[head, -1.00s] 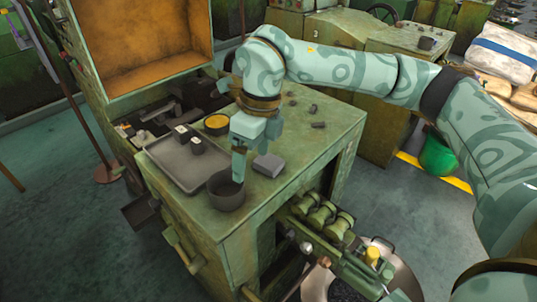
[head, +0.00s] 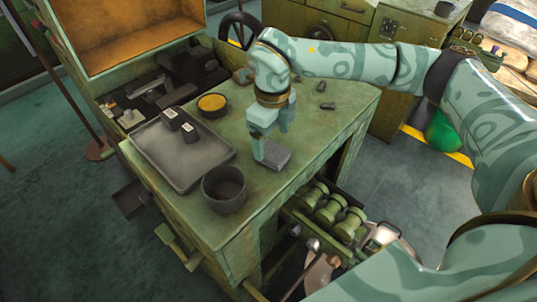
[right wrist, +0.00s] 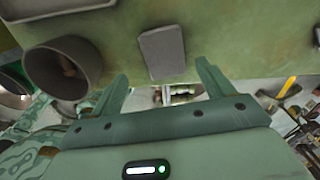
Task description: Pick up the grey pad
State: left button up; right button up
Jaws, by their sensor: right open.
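The grey pad (head: 276,154) is a small flat block lying on the green machine top, right of the dark round bowl. My right gripper (head: 270,142) points down at the pad, its near finger overlapping the pad's left side in the head view. In the right wrist view the grey pad (right wrist: 162,50) lies ahead of the open, empty fingers (right wrist: 162,76), roughly centred between them. The pad looks free of the fingers there; I cannot tell the exact height gap. My left gripper is not in view.
The dark bowl (head: 224,190) stands near the front edge and also shows in the wrist view (right wrist: 62,68). A grey tray (head: 180,172) with dark blocks and a yellow-filled dish (head: 212,104) are to the left. Small dark pieces (head: 327,105) lie behind the pad.

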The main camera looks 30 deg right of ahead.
aim_at(276, 153)
jog(key=f, duration=0.3)
jog(key=d+f, duration=0.1)
jog(key=shift+s+f+b, duration=0.15)
jog(key=shift+s+b, duration=0.1)
jog(key=shift+b, duration=0.1)
jog(key=shift+w+a+f, duration=0.15)
jog(key=shift+f, duration=0.15)
jog(key=shift+c, duration=0.3)
jog(key=c, duration=1)
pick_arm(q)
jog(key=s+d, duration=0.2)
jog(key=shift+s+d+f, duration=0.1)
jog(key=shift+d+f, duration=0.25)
pick_arm(e)
jog(key=shift+r, duration=0.1)
